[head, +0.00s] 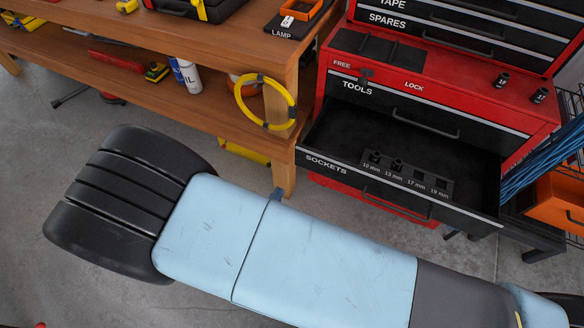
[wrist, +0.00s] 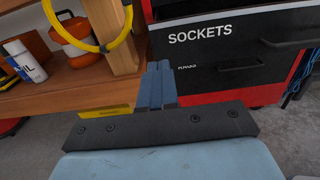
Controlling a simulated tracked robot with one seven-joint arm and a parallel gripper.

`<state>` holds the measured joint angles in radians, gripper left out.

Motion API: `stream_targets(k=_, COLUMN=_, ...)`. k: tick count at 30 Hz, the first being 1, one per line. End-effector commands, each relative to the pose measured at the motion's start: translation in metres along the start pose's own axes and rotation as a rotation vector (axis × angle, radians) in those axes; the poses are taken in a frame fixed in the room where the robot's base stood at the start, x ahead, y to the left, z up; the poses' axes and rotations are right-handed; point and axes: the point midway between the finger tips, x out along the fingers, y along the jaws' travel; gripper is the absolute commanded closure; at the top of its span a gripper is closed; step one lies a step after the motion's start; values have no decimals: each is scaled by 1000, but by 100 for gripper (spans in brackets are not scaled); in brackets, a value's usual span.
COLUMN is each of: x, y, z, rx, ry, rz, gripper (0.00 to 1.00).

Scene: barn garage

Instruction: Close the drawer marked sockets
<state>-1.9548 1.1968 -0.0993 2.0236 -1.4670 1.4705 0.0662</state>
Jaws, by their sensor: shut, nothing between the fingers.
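The drawer marked SOCKETS (head: 340,174) is pulled out from the red tool chest in the head view. Its black inside shows, with a tray (head: 434,185) of small sockets marked by size. Its labelled front (wrist: 225,52) and a dark handle (wrist: 290,43) show in the wrist view. My gripper (wrist: 158,68) is shut and empty, its blue-grey fingers together. In that view the fingertips appear just left of the drawer front's lower left part; contact cannot be told.
The red tool chest (head: 460,93) has a TOOLS drawer (head: 400,108) above, which looks shut. A wooden bench (head: 215,50) stands to the left, with a yellow hose coil (head: 240,100) at its leg. Blue cable (head: 545,160) and an orange bin (head: 562,205) are at the right. Concrete floor lies in front.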

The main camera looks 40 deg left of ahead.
Motion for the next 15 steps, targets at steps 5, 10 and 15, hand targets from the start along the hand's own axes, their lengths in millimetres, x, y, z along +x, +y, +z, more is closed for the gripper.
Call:
stream_targets(k=5, x=19, y=0, z=0, rx=0, ry=-3, rz=-2, gripper=100)
stream_targets(k=10, x=48, y=0, z=1, rx=0, ry=-2, rz=-3, gripper=100)
stream_targets(k=15, x=78, y=0, z=1, rx=0, ry=-2, rz=-2, gripper=100)
